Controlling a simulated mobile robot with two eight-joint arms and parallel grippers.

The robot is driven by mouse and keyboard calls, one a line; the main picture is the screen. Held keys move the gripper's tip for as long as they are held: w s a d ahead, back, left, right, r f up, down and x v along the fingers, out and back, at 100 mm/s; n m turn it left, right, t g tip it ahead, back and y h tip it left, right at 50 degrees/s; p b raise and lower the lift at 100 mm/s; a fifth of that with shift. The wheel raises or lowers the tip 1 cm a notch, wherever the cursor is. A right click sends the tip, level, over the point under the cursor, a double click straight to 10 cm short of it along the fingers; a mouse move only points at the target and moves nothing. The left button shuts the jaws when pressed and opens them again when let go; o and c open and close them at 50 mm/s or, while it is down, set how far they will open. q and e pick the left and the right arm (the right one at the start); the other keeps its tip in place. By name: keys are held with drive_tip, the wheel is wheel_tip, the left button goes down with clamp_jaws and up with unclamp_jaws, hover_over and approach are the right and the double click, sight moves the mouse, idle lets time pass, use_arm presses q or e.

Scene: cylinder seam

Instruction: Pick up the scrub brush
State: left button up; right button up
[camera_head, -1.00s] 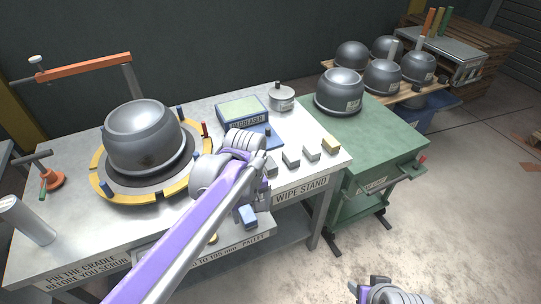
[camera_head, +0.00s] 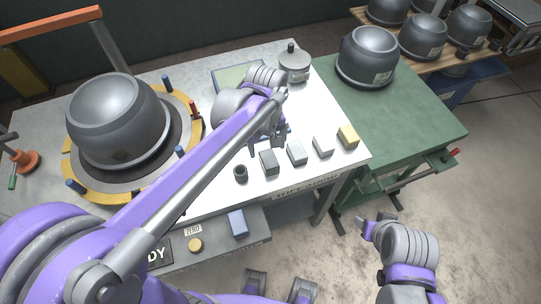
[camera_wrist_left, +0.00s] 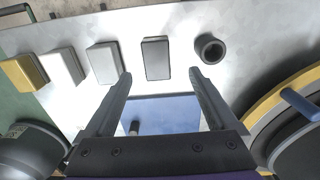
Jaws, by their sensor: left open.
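No thing here shows plain bristles, so I cannot tell which is the scrub brush. A row of small blocks stands on the wipe stand: dark grey (camera_head: 269,162), light grey (camera_head: 297,153), whitish (camera_head: 323,146) and yellow (camera_head: 347,137). A black hollow cup (camera_head: 240,173) stands left of them. My left gripper (camera_head: 268,138) is open above the table, close behind the dark grey block. In the left wrist view its fingers straddle a blue flat pad (camera_wrist_left: 175,113) with a dark peg (camera_wrist_left: 134,128); the dark grey block (camera_wrist_left: 155,58) lies beyond the fingertips. My right gripper (camera_head: 372,230) is at lower right, its jaws unclear.
A large grey pot (camera_head: 118,120) sits in a yellow-ringed cradle (camera_head: 85,182) on the left. A lidded pot (camera_head: 294,65) stands at the back. A green bench (camera_head: 420,115) with another pot (camera_head: 366,58) adjoins right.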

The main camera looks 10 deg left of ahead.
sight(269, 159)
use_arm(q)
wheel_tip(269, 159, down, 2)
drive_tip(key=shift+f, duration=0.2)
drive_tip(key=f, duration=0.5)
drive_tip(key=shift+w+d+f, duration=0.15)
drive_tip(key=shift+w+f, duration=0.1)
drive_tip(key=shift+f, duration=0.1)
clamp_jaws()
drive_tip(key=shift+r, duration=0.1)
wheel_tip(269, 159, up, 10)
idle(0.5)
